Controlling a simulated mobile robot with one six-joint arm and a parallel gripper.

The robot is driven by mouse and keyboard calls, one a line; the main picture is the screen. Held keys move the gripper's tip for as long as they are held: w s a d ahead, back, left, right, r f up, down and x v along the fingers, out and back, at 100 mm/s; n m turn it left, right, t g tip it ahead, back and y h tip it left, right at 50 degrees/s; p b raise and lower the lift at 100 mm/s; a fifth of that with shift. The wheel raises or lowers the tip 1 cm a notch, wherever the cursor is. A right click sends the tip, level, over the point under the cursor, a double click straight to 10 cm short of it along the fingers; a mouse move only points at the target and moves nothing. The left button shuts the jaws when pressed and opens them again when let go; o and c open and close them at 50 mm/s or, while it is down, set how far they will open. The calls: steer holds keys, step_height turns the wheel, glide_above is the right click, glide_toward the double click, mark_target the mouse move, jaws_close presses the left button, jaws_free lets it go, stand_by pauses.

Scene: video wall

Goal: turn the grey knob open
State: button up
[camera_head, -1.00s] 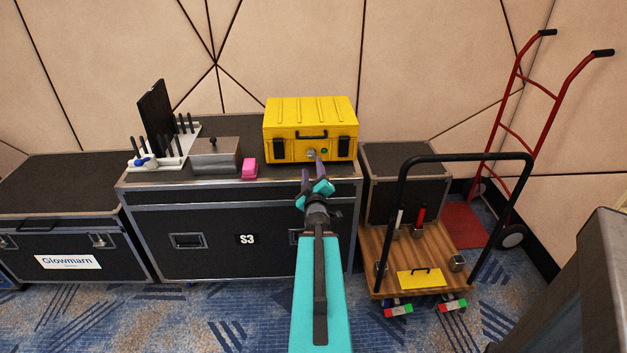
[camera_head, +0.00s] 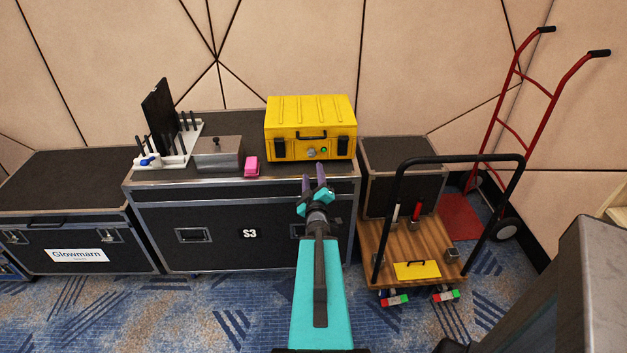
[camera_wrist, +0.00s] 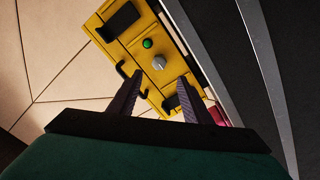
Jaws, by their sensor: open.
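The grey knob (camera_head: 311,153) is on the front face of the yellow case (camera_head: 310,112), beside a green button (camera_head: 324,150). In the wrist view the grey knob (camera_wrist: 159,62) shows ahead of my fingers, with the green button (camera_wrist: 147,43) beside it. My gripper (camera_head: 315,173) is open and empty, in front of and a little below the knob in the head view. In the wrist view its two fingers (camera_wrist: 154,88) stand apart, and the knob lies beyond their tips, not between them.
The yellow case stands on a black flight case (camera_head: 222,220) marked S3. A pink block (camera_head: 252,166), a grey metal box (camera_head: 217,153) and a white rack (camera_head: 178,158) stand left of it. A platform cart (camera_head: 430,244) and a red hand truck (camera_head: 541,118) are at right.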

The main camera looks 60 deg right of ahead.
steer(key=shift+p+v, duration=2.1)
steer(key=shift+p, duration=0.7)
steer(key=shift+w, duration=0.1)
